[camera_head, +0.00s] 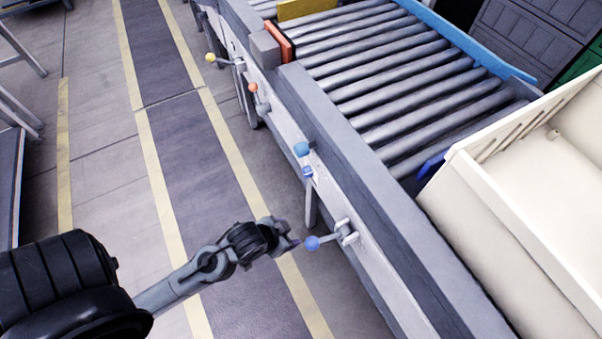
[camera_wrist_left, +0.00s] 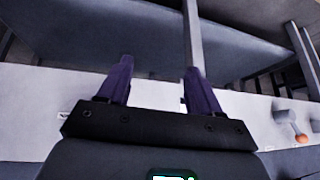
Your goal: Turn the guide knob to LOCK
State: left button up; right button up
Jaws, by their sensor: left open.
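A blue ball knob (camera_head: 312,243) on a short lever sticks out from the conveyor's side panel in the head view. My left gripper (camera_head: 288,237) is just to the left of this knob, with a small apparent gap. In the left wrist view my left gripper (camera_wrist_left: 157,85) has its two dark fingers apart, with nothing between them. Another blue knob (camera_head: 301,149) sits farther along the panel. An orange knob (camera_head: 253,87) and a yellow knob (camera_head: 210,57) are beyond it. I cannot read a LOCK mark or tell which knob is the guide. My right gripper is out of view.
The roller conveyor (camera_head: 400,100) runs along the right, with a grey side rail (camera_head: 345,155). A cream bin (camera_head: 490,200) stands at the right. An orange block (camera_head: 279,42) is on the rail. An orange-tipped lever (camera_wrist_left: 301,138) shows in the left wrist view.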

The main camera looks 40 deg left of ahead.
pick_arm(q)
jog(key=w+a+f+t+p, duration=0.2)
jog(key=w+a+t, duration=0.4)
jog(key=m+t+h, duration=0.3)
jog(key=t+h, duration=0.1)
jog(key=t, duration=0.1)
send_near(304, 173)
jog(key=x, duration=0.2)
jog(key=b+x, duration=0.1)
jog(key=x, duration=0.1)
jog(key=b+x, duration=0.1)
jog(key=x, duration=0.2)
jog(key=shift+f, duration=0.25)
jog(key=shift+b+x, duration=0.3)
jog(key=shift+x, duration=0.65)
jog(key=shift+r, duration=0.1)
